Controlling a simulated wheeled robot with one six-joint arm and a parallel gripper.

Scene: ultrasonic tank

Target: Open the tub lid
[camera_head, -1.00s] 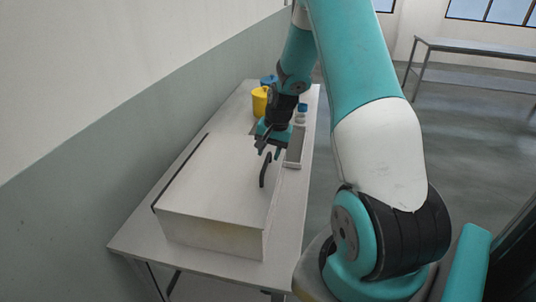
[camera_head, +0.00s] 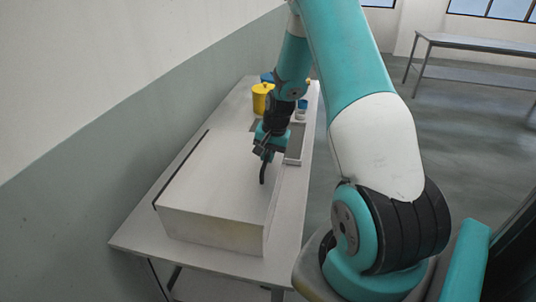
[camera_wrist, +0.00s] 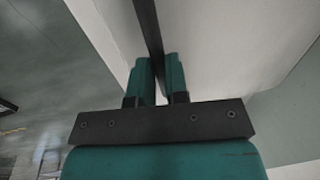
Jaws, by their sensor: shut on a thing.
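The ultrasonic tub (camera_head: 212,228) is a pale box on the table, with its flat lid (camera_head: 215,178) lying closed on top. A dark line runs along the lid's left edge by the wall. The black lid handle (camera_head: 263,174) stands at the lid's right edge. My gripper (camera_head: 265,155) is at the handle, shut on it. In the wrist view the two teal fingers of my gripper (camera_wrist: 157,78) sit on either side of the dark handle bar (camera_wrist: 148,25). The pale lid (camera_wrist: 215,45) fills the area beside it.
The table (camera_head: 135,238) stands along the wall. Behind my gripper are a yellow container (camera_head: 261,98), a blue one (camera_head: 267,78), a small white-and-blue jar (camera_head: 301,110) and a grey tray (camera_head: 293,157). Open floor lies to the right, with another table (camera_head: 480,48) far back.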

